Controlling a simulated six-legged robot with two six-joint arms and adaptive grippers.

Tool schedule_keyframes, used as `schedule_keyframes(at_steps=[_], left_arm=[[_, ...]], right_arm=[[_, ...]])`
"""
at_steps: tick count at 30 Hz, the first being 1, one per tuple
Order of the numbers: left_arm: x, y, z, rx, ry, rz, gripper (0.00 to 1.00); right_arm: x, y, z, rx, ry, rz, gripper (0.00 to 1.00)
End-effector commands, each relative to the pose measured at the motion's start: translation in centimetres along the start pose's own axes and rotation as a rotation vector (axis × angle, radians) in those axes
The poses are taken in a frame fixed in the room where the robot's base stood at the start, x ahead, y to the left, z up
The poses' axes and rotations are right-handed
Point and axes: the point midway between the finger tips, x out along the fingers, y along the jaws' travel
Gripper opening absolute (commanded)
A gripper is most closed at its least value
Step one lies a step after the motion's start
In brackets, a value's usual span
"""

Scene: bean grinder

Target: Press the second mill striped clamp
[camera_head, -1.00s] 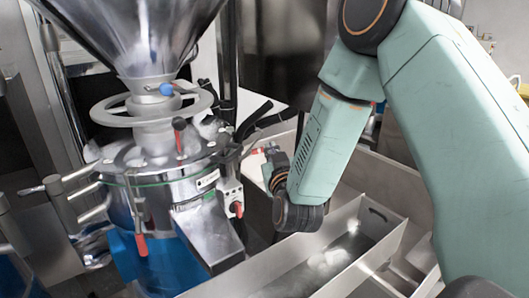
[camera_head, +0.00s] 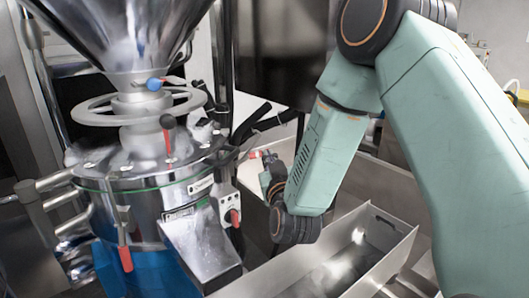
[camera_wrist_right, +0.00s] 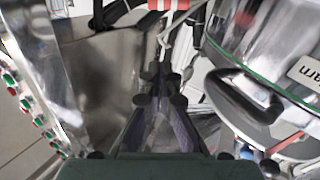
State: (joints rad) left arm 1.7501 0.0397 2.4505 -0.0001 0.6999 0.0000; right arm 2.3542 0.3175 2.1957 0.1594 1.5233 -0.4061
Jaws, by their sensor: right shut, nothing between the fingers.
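The steel mill (camera_head: 150,205) with its hopper and handwheel stands at left in the head view. A small red-and-white piece (camera_head: 253,154), perhaps the striped clamp, shows just left of my right gripper (camera_head: 268,160). In the right wrist view a red-and-white striped part (camera_wrist_right: 170,4) is at the top edge, beyond the fingertips. My right gripper also shows there (camera_wrist_right: 160,88), with its fingers shut and empty, apart from the striped part. In the head view its fingers are small and partly hidden by my wrist. My left gripper is not in view.
A steel chute (camera_head: 202,247) juts from the mill's front. An open steel trough (camera_head: 392,258) lies below my right arm. Black hoses (camera_head: 250,122) run behind the mill. In the wrist view, a panel with green and red buttons (camera_wrist_right: 30,104) is at left and the rounded mill body (camera_wrist_right: 290,45) at right.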

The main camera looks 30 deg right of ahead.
Motion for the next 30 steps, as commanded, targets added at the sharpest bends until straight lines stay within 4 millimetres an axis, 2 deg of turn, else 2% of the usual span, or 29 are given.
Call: schedule_keyframes(at_steps=[5, 20, 24, 30], left_arm=[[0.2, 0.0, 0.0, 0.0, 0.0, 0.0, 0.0], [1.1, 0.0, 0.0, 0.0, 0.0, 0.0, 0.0], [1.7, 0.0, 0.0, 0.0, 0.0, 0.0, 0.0], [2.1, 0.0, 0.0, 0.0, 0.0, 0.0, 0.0]], right_arm=[[1.8, 0.0, 0.0, 0.0, 0.003, 0.001, 0.0], [10.3, 0.0, 0.1, -0.001, 0.002, 0.001, 0.0], [10.8, 0.0, 2.3, -0.002, -0.003, -0.001, 0.0], [11.2, 0.0, 3.7, -0.001, 0.0, 0.0, 0.0]])
